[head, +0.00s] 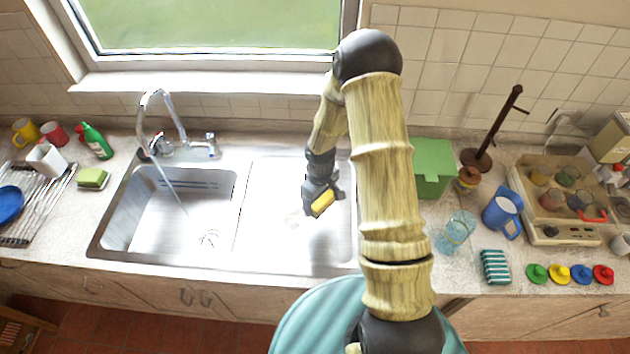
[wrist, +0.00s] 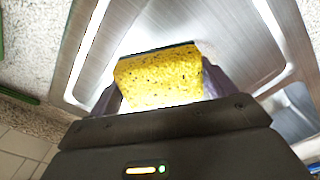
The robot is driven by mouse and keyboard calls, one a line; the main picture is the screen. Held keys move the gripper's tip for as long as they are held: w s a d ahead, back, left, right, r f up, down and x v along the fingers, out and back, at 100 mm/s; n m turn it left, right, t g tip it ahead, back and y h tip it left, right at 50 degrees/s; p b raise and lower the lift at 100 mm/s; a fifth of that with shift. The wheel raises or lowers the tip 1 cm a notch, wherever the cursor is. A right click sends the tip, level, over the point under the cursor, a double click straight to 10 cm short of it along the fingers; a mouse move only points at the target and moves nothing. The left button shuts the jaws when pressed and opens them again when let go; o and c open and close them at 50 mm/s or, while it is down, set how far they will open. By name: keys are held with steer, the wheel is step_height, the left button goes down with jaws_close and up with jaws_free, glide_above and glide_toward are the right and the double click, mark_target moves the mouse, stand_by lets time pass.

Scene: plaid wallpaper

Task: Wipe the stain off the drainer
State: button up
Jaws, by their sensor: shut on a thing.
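My gripper (head: 322,196) is shut on a yellow sponge (head: 323,203) with a dark backing. The sponge also shows in the wrist view (wrist: 158,80), clamped between the fingers. In the head view the gripper is over the steel drainer (head: 270,220), right of the sink basin. A faint brownish-grey stain (head: 293,217) shows on the drainer just left of the sponge. In the wrist view the sponge hides part of the steel behind it, and I cannot make out the stain. I cannot tell whether the sponge touches the drainer.
Water runs from the tap (head: 165,145) into the basin (head: 180,215). A green box (head: 432,168), a glass (head: 456,232), a blue mug (head: 502,212) and a striped cloth (head: 495,267) stand or lie right of my arm. A green-and-yellow sponge (head: 92,179) lies left of the sink.

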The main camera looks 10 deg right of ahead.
steer(key=shift+w, duration=0.45)
steer(key=shift+r, duration=0.1)
steer(key=shift+s, duration=0.15)
